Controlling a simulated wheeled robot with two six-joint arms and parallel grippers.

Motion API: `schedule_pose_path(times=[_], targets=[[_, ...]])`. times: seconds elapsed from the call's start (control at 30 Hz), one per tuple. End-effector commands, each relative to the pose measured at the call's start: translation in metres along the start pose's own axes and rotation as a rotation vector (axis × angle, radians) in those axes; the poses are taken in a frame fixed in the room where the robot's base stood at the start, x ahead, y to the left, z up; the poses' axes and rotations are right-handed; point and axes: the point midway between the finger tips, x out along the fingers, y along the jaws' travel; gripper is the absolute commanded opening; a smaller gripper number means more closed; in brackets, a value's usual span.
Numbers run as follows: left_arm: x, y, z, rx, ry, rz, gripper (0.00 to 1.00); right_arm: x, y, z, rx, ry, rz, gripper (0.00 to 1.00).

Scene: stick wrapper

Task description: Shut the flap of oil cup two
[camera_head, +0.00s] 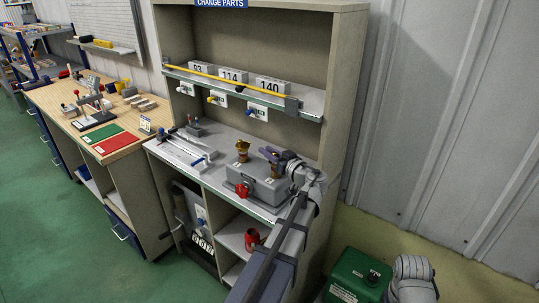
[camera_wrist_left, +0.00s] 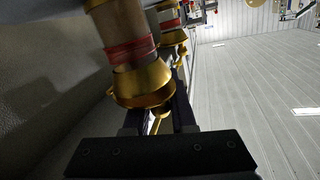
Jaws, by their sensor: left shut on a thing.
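Two brass oil cups stand on a grey block on the cabinet's worktop in the head view. The left cup (camera_head: 243,150) stands clear. The right cup (camera_head: 273,169) is partly hidden behind my left gripper (camera_head: 269,154). I cannot read which is number two. In the left wrist view the near cup (camera_wrist_left: 142,85) has a brass end and a red-banded body, with a second cup (camera_wrist_left: 171,22) behind it. My left gripper (camera_wrist_left: 160,117) is shut on a small brass part at the near cup's end, seemingly its flap; how far the flap is open is unclear. My right gripper is not in view.
The grey block (camera_head: 258,191) has a red knob (camera_head: 242,189) on its front. Long metal rails (camera_head: 183,150) lie to its left. A shelf (camera_head: 225,86) with numbered blocks hangs above. A green container (camera_head: 356,278) stands on the floor at the right.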

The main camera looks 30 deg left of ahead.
Motion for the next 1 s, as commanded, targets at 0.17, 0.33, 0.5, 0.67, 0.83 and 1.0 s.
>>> schedule_pose_path(times=[0.17,0.33,0.5,0.67,0.83,1.0], targets=[[-0.001,-0.001,0.005,-0.092,0.025,0.001,0.00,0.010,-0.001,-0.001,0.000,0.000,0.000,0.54],[-0.001,-0.002,0.006,-0.149,0.041,0.001,0.00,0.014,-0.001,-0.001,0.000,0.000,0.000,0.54],[-0.001,-0.002,0.006,-0.179,0.049,0.001,0.00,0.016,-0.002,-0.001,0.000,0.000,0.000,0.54],[-0.001,-0.002,0.006,-0.188,0.051,0.001,0.00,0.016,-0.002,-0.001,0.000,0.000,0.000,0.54],[-0.001,-0.002,0.006,-0.188,0.051,0.000,0.00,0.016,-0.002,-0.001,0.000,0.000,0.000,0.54],[-0.001,-0.003,0.006,-0.188,0.051,0.000,0.27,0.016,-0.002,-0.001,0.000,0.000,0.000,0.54]])
